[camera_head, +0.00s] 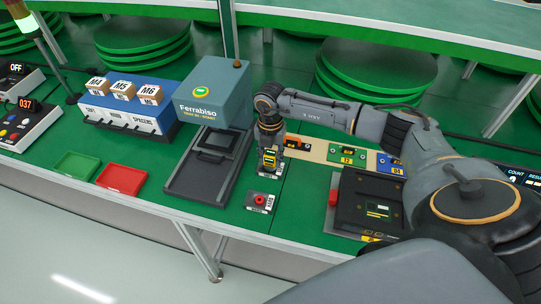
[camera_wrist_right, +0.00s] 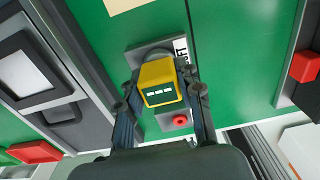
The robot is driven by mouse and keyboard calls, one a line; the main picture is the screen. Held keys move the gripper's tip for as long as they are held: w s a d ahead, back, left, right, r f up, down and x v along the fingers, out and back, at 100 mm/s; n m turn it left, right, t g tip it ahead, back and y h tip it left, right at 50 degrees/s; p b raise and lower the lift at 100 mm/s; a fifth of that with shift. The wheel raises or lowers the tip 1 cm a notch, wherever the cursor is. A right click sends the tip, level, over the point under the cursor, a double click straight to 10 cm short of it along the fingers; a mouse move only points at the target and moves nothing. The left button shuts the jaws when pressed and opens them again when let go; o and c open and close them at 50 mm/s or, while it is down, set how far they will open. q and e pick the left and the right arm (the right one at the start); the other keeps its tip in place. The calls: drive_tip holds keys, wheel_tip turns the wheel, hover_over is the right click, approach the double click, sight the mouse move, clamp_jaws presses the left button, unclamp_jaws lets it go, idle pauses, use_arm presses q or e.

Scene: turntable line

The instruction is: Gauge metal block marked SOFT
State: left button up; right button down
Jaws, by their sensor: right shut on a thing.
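My right gripper (camera_head: 268,163) is shut on a yellow handheld gauge (camera_head: 269,158) with a small dark display. In the right wrist view, the gauge (camera_wrist_right: 158,84) sits between the two fingers (camera_wrist_right: 160,88). A grey metal block (camera_wrist_right: 140,53) with a white label ending in "FT" lies on the green table just beyond and under the gauge, partly hidden by it. I cannot tell if the gauge touches it. Another grey block (camera_head: 259,201) with a red knob and a white label lies nearer the table's front edge. My left gripper is not in view.
Left of the gripper stands a grey Ferrabiso machine (camera_head: 212,95) with a dark base (camera_head: 190,183). A black device (camera_head: 365,210) with a red button is to the right. Green (camera_head: 77,164) and red (camera_head: 121,179) trays lie at left. Colored items line a beige strip (camera_head: 312,152) behind.

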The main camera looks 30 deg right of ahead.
sight(270, 153)
drive_tip(key=shift+f, duration=0.1)
idle(0.5)
drive_tip(key=c, duration=0.8)
unclamp_jaws()
wheel_tip(270, 153, up, 12)
idle(0.8)
